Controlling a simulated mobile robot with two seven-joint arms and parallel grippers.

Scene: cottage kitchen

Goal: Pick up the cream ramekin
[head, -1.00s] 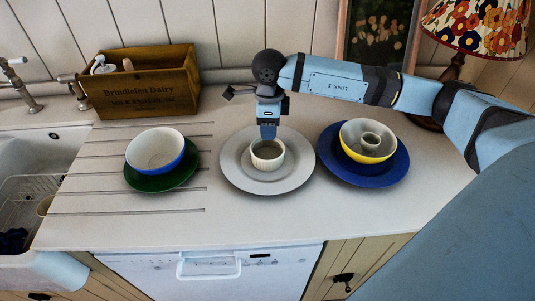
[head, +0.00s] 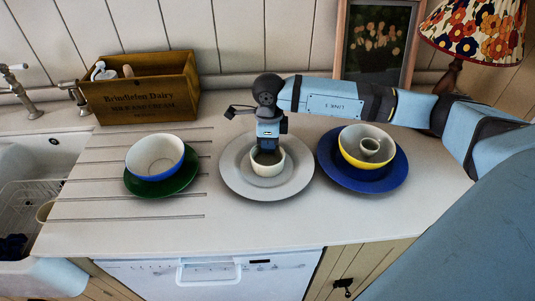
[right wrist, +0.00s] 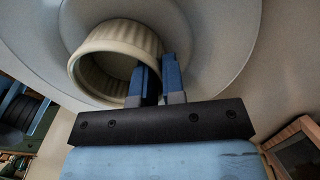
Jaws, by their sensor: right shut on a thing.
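The cream ramekin (head: 267,168) has ribbed sides and is upright at the middle of a grey plate (head: 236,180) on the counter. My right gripper (head: 267,150) points down at it from above. In the right wrist view, the gripper (right wrist: 158,80) is shut on the wall of the ramekin (right wrist: 105,52), one finger inside and one outside. I cannot tell any gap between ramekin and plate. My left gripper is not in view.
A blue-and-white bowl (head: 154,157) sits on a green plate (head: 180,182) at left. A wooden crate (head: 140,95) stands behind. The counter's front strip is clear.

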